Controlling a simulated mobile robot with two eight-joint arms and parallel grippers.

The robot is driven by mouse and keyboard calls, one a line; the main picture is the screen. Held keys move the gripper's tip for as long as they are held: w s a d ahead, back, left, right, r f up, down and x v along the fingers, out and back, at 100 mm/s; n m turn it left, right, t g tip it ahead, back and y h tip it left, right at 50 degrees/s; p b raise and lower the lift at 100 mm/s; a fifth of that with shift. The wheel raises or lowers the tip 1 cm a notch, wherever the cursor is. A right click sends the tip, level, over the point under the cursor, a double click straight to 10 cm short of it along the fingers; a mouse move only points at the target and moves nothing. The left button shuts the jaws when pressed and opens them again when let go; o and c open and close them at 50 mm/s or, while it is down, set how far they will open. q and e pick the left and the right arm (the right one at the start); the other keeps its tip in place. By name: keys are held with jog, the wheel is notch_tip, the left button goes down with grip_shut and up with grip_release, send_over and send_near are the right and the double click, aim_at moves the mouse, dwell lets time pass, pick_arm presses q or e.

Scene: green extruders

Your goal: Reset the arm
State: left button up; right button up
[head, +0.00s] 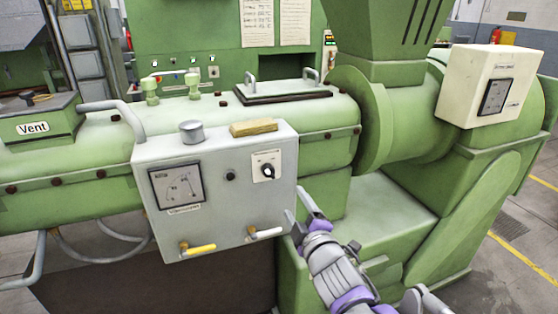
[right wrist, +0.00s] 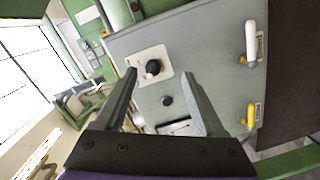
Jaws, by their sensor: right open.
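My right gripper (head: 294,201) is open and empty beside the lower right edge of the grey control box (head: 222,215). In the right wrist view, my two fingers (right wrist: 160,76) are spread apart, and the box face shows beyond them. The black rotary knob (head: 267,171) on its white plate appears between the fingertips in that view (right wrist: 153,67). The white-handled lever (head: 266,233) and the yellow-handled lever (head: 200,249) are at the box's lower edge, and the gripper holds neither. My left gripper is not in view.
The box has a gauge (head: 177,187) and a wooden block (head: 254,127) on top. The green extruder barrel (head: 70,170) runs behind it. A hopper (head: 388,35) and a white meter box (head: 490,85) stand to the right. Open floor (head: 515,255) lies at far right.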

jog(key=s+d+f+m+g+h, duration=0.3)
jog(key=s+d+f+m+h, duration=0.1)
jog(key=s+d+f+m, duration=0.25)
jog(key=s+d+f+m+g, duration=0.2)
jog(key=s+f+m+g, duration=0.2)
jog(key=s+f, duration=0.5)
jog(key=s+d+f+m+g, duration=0.3)
jog(key=s+f, duration=0.5)
jog(key=s, duration=0.3)
jog(key=shift+d+f+m+g, duration=0.15)
jog(key=shift+f+m+g, duration=0.35)
jog(key=shift+m, duration=0.65)
jog(key=shift+s+r, duration=0.1)
jog(key=shift+r, duration=0.05)
jog(key=shift+c, duration=0.2)
